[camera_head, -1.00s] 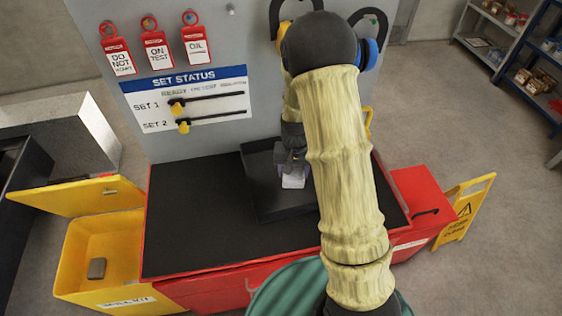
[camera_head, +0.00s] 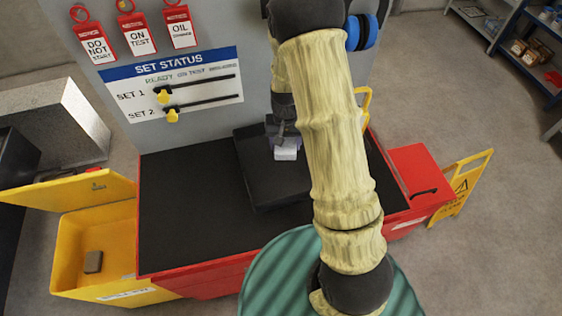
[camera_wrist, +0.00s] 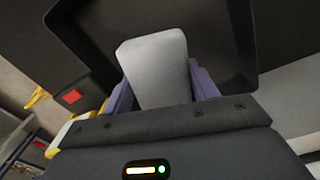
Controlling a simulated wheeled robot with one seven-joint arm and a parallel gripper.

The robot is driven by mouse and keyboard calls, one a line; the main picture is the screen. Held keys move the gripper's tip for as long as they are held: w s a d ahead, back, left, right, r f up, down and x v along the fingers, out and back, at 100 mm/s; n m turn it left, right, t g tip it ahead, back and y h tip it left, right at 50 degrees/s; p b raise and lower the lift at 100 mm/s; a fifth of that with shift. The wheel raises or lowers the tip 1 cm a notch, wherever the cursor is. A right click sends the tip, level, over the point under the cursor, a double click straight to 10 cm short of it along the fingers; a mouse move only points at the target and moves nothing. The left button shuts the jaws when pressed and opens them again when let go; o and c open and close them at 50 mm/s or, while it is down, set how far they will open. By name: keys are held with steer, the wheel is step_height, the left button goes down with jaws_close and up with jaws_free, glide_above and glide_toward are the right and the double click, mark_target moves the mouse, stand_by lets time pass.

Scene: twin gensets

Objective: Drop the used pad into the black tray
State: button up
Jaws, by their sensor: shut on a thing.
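The used pad (camera_head: 285,153) is a small pale grey-white block in the head view. My gripper (camera_head: 283,138) is shut on it and holds it over the black tray (camera_head: 270,192). In the wrist view the pad (camera_wrist: 157,66) stands out between the two purple fingers of my gripper (camera_wrist: 160,92), with the dark tray (camera_wrist: 218,30) beyond it. The black tray lies on the dark top of the red cabinet. My arm hides its right part. I cannot tell whether the pad touches the tray floor.
A yellow bin (camera_head: 75,232) with its lid open stands at the left, with a grey block (camera_head: 93,262) inside. A grey board (camera_head: 215,95) with red tags stands behind the cabinet (camera_head: 190,285). A yellow floor sign (camera_head: 462,190) is at the right. The cabinet top's left half is clear.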

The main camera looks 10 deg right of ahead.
steer(key=shift+a+f+b, duration=0.1)
steer(key=shift+f+b, duration=1.9)
steer(key=shift+f, duration=0.75)
steer(key=o, duration=1)
steer(key=shift+r, duration=0.2)
step_height(320, 180, up, 17)
steer(key=shift+r+b, duration=0.1)
steer(key=shift+b, duration=0.7)
steer(key=shift+s, duration=0.1)
steer(key=s+f+n+t, duration=0.1)
steer(key=s, duration=0.3)
steer(key=s+f+n, duration=0.1)
steer(key=s, duration=0.4)
steer(key=s+f+t, duration=0.1)
steer(key=s, duration=0.4)
steer(key=shift+s+n+t, duration=0.1)
steer(key=shift+n+t, duration=0.2)
steer(key=shift+n, duration=0.1)
